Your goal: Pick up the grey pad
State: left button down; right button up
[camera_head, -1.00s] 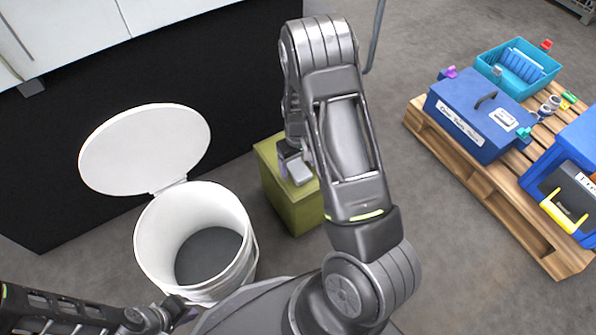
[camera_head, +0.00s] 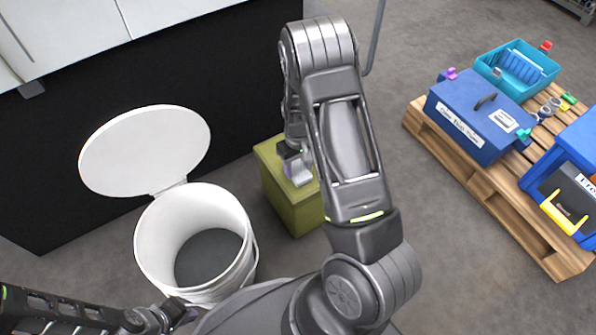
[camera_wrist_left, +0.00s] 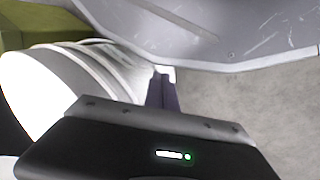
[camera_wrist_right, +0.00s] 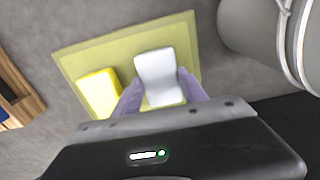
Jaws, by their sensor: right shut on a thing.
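The grey pad (camera_head: 298,174) is a small light-grey block at the top of the olive-green stand (camera_head: 294,212). In the right wrist view the pad (camera_wrist_right: 157,74) sits between the two purple fingers of my right gripper (camera_wrist_right: 160,92), which is shut on it. I cannot tell whether the pad touches the stand's top. My forearm hides part of the stand in the head view. My left gripper (camera_wrist_left: 163,92) looks shut and empty, with its fingers close together, near the white bin.
A yellow pad (camera_wrist_right: 98,92) lies beside the grey one on the stand. An open white bin (camera_head: 150,238) with its lid raised stands to the left. A wooden pallet (camera_head: 478,180) with blue boxes (camera_head: 470,122) is at right. Grey floor between is clear.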

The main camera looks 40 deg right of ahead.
aim_at(298, 169)
jog(key=c, duration=0.4)
jog(key=shift+r, duration=0.1)
jog(key=shift+c, duration=0.2)
notch_tip(298, 169, up, 10)
jog(key=p, duration=0.3)
jog(key=shift+p, duration=0.35)
